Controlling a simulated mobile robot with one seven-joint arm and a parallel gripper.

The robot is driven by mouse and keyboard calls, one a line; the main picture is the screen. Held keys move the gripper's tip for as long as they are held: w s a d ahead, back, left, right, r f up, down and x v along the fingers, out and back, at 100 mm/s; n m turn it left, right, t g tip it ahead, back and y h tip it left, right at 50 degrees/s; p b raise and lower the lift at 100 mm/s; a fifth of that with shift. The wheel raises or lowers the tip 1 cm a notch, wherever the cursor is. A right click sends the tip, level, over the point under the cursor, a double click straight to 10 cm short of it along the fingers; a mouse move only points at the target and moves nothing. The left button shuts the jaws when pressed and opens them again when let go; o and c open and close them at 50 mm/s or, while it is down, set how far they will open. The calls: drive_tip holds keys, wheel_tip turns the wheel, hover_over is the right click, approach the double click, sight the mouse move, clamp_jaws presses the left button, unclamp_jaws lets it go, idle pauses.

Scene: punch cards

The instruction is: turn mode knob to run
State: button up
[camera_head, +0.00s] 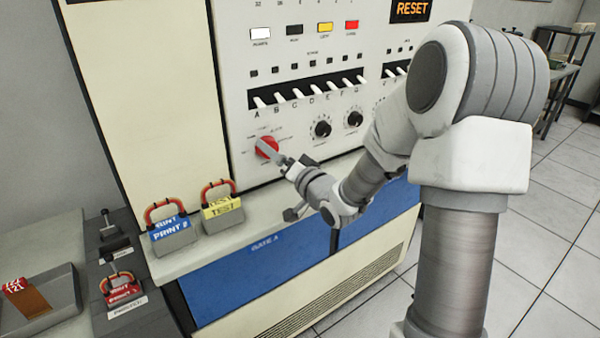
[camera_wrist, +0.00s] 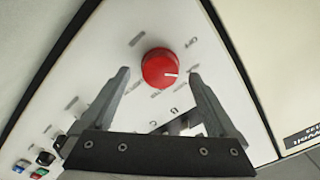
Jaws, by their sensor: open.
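The red mode knob (camera_head: 267,147) sits low on the left of the white control panel (camera_head: 240,75). In the wrist view the knob (camera_wrist: 161,68) shows a white pointer line aimed to the right of that picture. My gripper (camera_head: 281,156) is at the knob from the lower right. In the wrist view my gripper (camera_wrist: 160,84) is open, with one finger on each side of the knob. Gaps show between the fingertips and the knob, and nothing is held.
Below, a blue PRINT 2 card box (camera_head: 172,234) and a yellow TEST card box (camera_head: 222,213) with red handles stand on the ledge.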

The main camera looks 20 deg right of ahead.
drive_tip(key=b+v, duration=0.9)
drive_tip(key=v, duration=0.7)
drive_tip(key=shift+r, duration=0.1)
